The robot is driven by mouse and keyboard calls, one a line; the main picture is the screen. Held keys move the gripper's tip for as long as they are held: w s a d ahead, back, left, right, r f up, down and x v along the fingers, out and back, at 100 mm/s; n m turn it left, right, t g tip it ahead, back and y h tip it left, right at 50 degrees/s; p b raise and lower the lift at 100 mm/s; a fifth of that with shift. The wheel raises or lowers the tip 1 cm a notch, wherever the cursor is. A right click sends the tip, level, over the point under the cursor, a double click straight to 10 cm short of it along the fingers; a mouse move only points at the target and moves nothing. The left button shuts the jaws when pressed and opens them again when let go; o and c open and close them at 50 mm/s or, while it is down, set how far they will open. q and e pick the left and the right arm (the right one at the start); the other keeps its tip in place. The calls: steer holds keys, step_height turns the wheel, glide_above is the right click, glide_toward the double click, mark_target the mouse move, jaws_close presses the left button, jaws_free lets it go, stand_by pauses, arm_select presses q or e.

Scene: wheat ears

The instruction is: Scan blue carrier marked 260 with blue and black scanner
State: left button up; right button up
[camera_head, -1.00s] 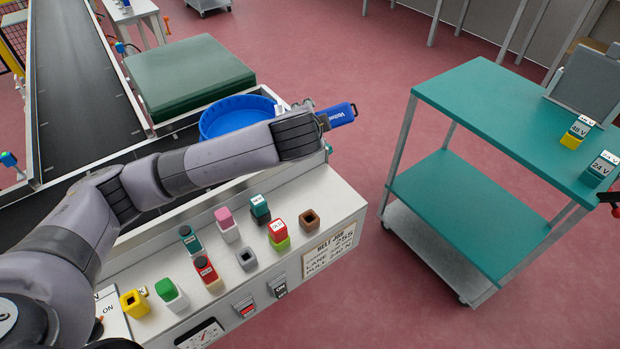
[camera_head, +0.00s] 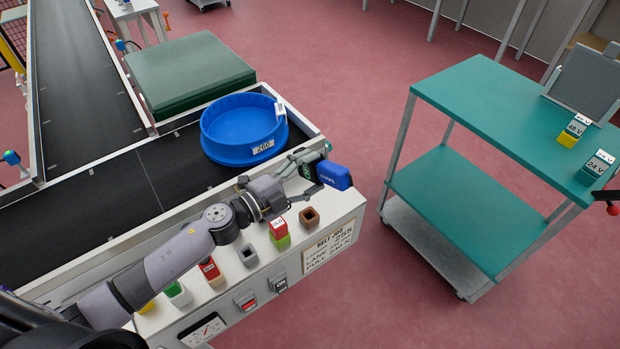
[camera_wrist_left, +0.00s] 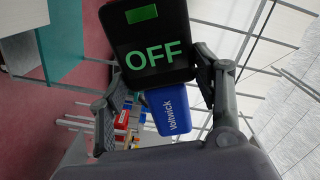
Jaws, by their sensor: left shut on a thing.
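The round blue carrier (camera_head: 228,152) stands on the black belt at its near end, with a white label reading 260 on its front wall and a small white tag at its right rim. My left gripper (camera_head: 312,171) is shut on the blue and black scanner (camera_head: 336,177), to the right of and nearer than the carrier, above the edge of the control panel. In the left wrist view the scanner's black screen (camera_wrist_left: 152,50) reads OFF in green, and its blue body (camera_wrist_left: 172,112) is marked Voltwick. The scanner is apart from the carrier.
A white control panel (camera_head: 345,212) below my left arm carries several coloured blocks and switches. A dark green slab (camera_head: 190,72) lies behind the carrier. A teal-topped cart (camera_head: 490,100) holds blocks marked 48 V and 24 V at the right. Red floor lies between.

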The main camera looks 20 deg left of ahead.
mark_target(303, 172)
arm_select(q)
steer(key=shift+s+d+f+h, duration=0.15)
steer(key=shift+s+f+h, duration=0.15)
steer(key=shift+s+f, duration=0.15)
steer(key=shift+f, duration=0.25)
steer(key=w+a+f+b, duration=0.1)
steer(key=w+a+b, duration=0.1)
steer(key=b, duration=0.1)
steer(key=shift+a+f, duration=0.25)
steer(key=shift+f, duration=0.1)
steer(key=shift+w+a+f+b, duration=0.1)
steer(key=shift+w+a+b, duration=0.3)
steer(key=shift+a+b, duration=0.15)
stand_by(0.5)
